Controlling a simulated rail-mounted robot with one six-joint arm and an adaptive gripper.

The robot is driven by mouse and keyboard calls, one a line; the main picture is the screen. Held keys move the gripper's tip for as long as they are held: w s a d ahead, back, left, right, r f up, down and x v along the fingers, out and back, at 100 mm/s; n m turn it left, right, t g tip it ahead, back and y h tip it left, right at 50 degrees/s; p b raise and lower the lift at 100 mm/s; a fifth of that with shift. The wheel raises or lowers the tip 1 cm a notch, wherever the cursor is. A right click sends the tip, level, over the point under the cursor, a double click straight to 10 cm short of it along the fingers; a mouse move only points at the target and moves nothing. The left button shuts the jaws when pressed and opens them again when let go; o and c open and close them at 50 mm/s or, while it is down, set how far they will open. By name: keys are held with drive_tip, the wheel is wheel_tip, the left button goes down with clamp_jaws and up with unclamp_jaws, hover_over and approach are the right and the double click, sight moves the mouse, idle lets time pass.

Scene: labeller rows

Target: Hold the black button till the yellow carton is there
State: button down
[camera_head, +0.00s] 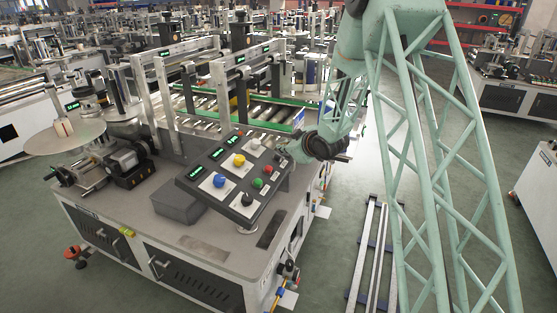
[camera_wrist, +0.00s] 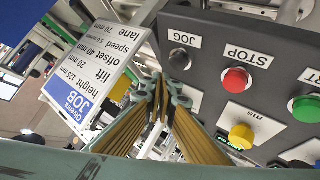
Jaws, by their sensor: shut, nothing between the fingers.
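A dark button (camera_wrist: 180,60) labelled JOG sits at the panel's edge in the wrist view. My gripper (camera_wrist: 160,84) is shut and empty, its fingertips just beside that button; I cannot tell whether they touch the panel. In the head view my gripper (camera_head: 287,157) is at the panel's far right corner and covers part of it. Another black button (camera_head: 247,199) is at the panel's near corner, apart from my gripper. A small yellow patch (camera_head: 233,102) shows by the conveyor; I cannot tell whether it is a carton.
The tilted panel also bears red (camera_wrist: 236,79), yellow (camera_wrist: 242,136), green (camera_head: 258,183), blue (camera_head: 219,181) and pale (camera_head: 255,143) buttons. A white job sign (camera_wrist: 95,62) stands close to my fingers. A grey box (camera_head: 178,204) lies beside the panel. Rails lie on the floor.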

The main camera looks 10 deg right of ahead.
drive_tip(key=shift+w+a+f+b, duration=0.1)
drive_tip(key=shift+f+b, duration=0.1)
drive_tip(key=shift+f, duration=0.15)
drive_tip(key=shift+a+f+b, duration=0.1)
drive_tip(key=shift+f+b, duration=0.05)
drive_tip(key=shift+f, duration=0.15)
